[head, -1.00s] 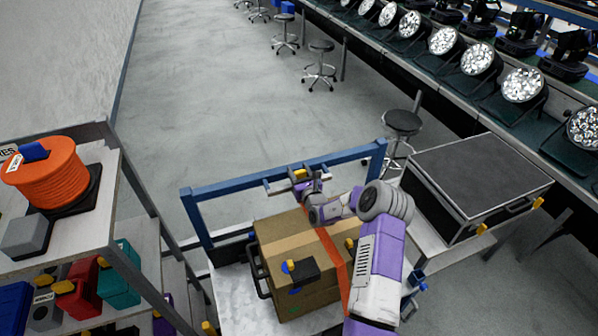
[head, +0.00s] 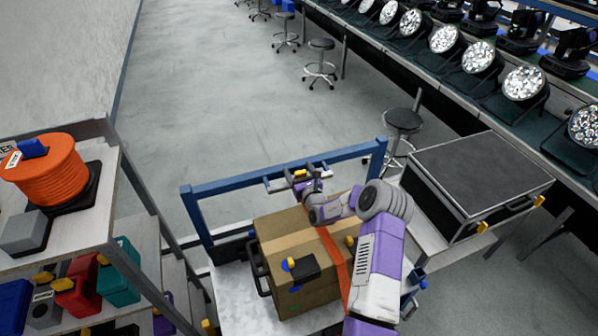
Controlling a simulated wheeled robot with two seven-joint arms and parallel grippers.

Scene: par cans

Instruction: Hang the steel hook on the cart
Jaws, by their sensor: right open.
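The cart (head: 228,184) stands at the lower middle, with a blue upright frame and a pale deck. My right arm reaches over the deck from the lower right. My right gripper (head: 297,175) is open at the middle of the cart's blue top bar, its two grey fingers spread along the bar. A small yellow piece (head: 299,173) shows between the fingers. It may belong to the steel hook, but the hook's metal shape cannot be made out, nor whether it rests on the bar. My left gripper is not in view.
A cardboard box (head: 293,238) with an orange strap sits on the cart deck below my right arm. A shelf with an orange cable reel (head: 50,172) stands at left. A black case (head: 478,180) is at right, with a stool (head: 403,121) behind.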

